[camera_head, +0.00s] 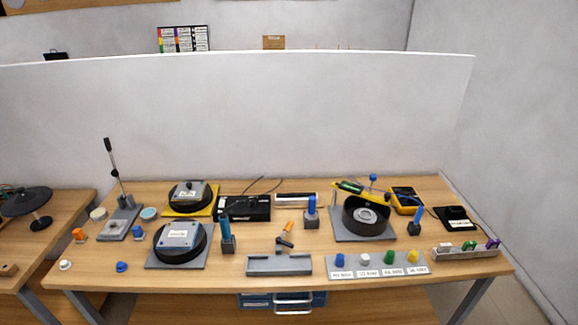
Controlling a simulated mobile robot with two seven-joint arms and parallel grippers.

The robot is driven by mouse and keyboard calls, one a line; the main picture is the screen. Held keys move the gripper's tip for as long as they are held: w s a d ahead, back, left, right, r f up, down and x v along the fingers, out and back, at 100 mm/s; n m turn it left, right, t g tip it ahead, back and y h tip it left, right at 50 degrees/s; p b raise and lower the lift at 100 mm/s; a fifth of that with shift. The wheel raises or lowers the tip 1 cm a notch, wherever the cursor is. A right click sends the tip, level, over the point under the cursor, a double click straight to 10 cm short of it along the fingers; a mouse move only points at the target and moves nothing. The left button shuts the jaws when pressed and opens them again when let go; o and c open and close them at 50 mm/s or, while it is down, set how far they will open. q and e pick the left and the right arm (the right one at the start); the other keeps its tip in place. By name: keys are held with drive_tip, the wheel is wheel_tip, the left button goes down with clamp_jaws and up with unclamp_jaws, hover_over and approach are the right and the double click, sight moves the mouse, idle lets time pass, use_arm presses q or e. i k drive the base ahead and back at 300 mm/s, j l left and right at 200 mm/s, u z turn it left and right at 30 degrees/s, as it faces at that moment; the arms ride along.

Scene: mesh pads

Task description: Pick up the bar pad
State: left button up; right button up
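I cannot tell which item is the bar pad; no readable label marks it. A light grey strip (378,272) at the front right carries several small coloured pieces, blue, white, green and yellow, above labels too small to read. A grey tray (464,254) at the right edge holds small white, green and purple pieces. All of these rest on the wooden table (230,280). Neither of my grippers is in view.
Round black devices on grey plates stand at left (180,242) and right (366,214). A lever stand (119,221) rises at the back left. Upright blue-handled tools (226,235) stand between. A white partition (260,120) closes the back.

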sight(284, 200)
drive_tip(key=i+l+u, duration=0.3)
drive_tip(key=i, duration=0.35)
drive_tip(key=i+l+u, duration=0.25)
drive_tip(key=i+l, duration=0.35)
drive_tip(key=i+l+u, duration=0.3)
drive_tip(key=i+l, duration=0.25)
drive_tip(key=i+l+u, duration=0.3)
drive_tip(key=i+l, duration=0.15)
drive_tip(key=l, duration=0.35)
